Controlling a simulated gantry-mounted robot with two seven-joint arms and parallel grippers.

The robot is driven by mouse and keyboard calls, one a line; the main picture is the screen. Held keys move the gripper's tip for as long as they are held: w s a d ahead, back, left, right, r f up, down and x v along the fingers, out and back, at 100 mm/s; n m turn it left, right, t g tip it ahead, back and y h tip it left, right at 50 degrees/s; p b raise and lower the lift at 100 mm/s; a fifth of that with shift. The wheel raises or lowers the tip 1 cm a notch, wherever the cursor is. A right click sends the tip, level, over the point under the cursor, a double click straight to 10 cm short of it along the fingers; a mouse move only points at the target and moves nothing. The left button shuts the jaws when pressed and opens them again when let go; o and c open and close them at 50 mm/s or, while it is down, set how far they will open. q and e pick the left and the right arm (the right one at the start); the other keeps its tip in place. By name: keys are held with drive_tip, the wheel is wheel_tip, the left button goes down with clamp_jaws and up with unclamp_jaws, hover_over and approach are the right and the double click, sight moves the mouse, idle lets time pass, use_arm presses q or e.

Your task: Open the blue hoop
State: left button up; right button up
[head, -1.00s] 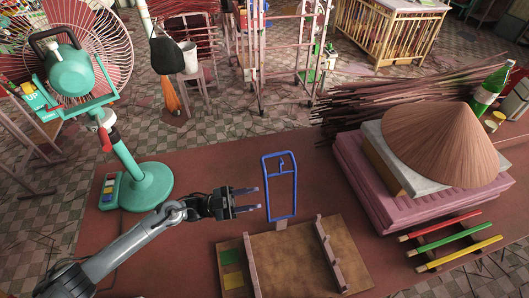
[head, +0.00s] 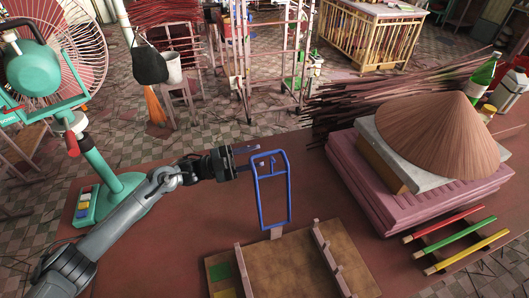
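The blue hoop (head: 259,200) is a tall, narrow blue frame. It appears to stand up at the far edge of a brown wooden board (head: 285,262), in the middle of the table. A smaller blue piece shows inside its top. My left gripper (head: 255,157) comes in from the left at the hoop's upper left corner. Its two dark fingers are apart, one above the other, and point right. Nothing shows gripped between them; I cannot tell whether they touch the hoop. My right gripper is not in view.
Pink slabs (head: 370,197) with a conical straw hat (head: 437,135) stand to the right. Red, green and yellow sticks (head: 460,237) lie in front of them. A green fan (head: 95,165) stands at the left, close to my arm. Bare reddish table surrounds the hoop.

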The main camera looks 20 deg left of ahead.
sight(258, 155)
use_arm(q)
drive_tip(key=shift+x, duration=1.9)
clamp_jaws()
